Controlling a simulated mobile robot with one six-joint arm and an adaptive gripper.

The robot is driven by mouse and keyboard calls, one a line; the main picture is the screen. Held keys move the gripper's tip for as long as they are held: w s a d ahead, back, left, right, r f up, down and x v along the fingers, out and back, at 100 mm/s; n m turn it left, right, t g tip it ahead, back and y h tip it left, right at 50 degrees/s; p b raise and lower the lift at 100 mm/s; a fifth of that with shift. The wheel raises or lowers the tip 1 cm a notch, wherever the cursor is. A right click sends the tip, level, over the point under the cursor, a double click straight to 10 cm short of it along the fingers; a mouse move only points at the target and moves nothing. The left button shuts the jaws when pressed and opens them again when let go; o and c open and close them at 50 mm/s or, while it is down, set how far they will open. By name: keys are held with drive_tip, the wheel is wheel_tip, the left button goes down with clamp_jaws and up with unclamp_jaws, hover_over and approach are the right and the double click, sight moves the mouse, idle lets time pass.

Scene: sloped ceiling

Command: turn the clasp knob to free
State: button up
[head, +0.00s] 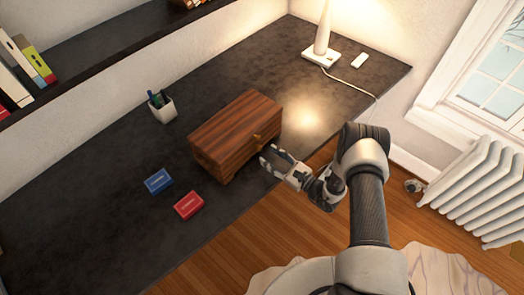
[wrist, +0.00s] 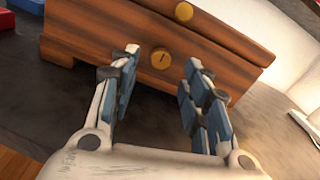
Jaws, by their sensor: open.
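A wooden chest (head: 236,135) with a closed lid stands on the dark desk. In the wrist view its front (wrist: 110,40) fills the upper part. A round brass clasp knob (wrist: 161,58) with a dark mark sits on the front, below a second small brass knob (wrist: 184,12) near the lid. My gripper (head: 268,156) is at the chest's front. In the wrist view my gripper (wrist: 156,78) is open, its blue-padded fingers spread to either side of the clasp knob, with nothing between them. The fingertips look short of the knob, apart from it.
A blue box (head: 158,181) and a red box (head: 189,205) lie left of the chest on the desk (head: 100,215). A pen cup (head: 161,106) stands behind. A lamp (head: 322,50) stands at the back right.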

sight(260, 149)
drive_tip(key=x, duration=0.5)
clamp_jaws()
idle(0.5)
